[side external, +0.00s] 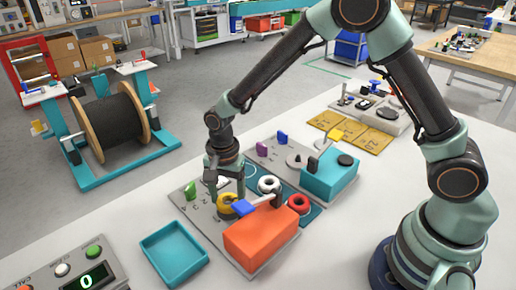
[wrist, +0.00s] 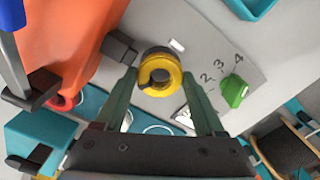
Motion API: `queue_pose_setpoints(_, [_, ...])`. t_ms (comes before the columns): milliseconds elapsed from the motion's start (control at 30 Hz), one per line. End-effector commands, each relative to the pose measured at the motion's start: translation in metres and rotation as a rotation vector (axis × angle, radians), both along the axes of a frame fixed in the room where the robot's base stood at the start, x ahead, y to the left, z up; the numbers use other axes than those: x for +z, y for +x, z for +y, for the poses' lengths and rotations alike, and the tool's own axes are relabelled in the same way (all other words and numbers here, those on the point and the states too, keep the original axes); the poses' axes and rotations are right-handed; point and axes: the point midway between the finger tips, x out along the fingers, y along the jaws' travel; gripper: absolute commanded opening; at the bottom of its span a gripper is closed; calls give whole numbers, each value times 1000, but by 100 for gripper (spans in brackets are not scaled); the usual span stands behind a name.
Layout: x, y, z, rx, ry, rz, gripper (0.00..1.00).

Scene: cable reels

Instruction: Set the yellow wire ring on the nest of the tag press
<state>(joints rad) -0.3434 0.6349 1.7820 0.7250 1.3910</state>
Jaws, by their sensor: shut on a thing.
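The yellow wire ring (side external: 226,203) is between the fingertips of my gripper (side external: 222,192), just left of the orange press (side external: 262,236) with a blue lever (side external: 247,207). In the wrist view my gripper (wrist: 160,76) has its two green fingers at either side of the yellow ring (wrist: 147,60). The ring lies flat, and a dark grey round part shows in its hole. The orange press (wrist: 70,45) has a dark block pointing toward the ring. I cannot tell for certain whether the ring touches the grey surface below, or which press is the tag press.
A white ring (side external: 268,184) and a red ring (side external: 299,203) lie right of my gripper. A green knob (side external: 190,190) stands by a numbered scale. A teal press (side external: 330,173) stands behind. An empty teal tray (side external: 174,258) is at the front; white table shows around it.

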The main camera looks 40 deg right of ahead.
Motion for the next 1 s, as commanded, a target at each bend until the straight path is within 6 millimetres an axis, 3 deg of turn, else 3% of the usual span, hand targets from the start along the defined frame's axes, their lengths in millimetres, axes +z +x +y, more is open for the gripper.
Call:
queue_pose_setpoints(400, [-19, 0, 0, 0, 0, 0, 7])
queue_pose_setpoints(433, [-19, 0, 0, 0, 0, -1, 79])
queue_pose_setpoints(500, [-19, 0, 0, 0, 1, -2, 100])
queue_pose_setpoints(767, [-15, 2, 1, 0, 3, -9, 100])
queue_pose_setpoints(1000, [22, 3, 1, 0, 3, -10, 100])
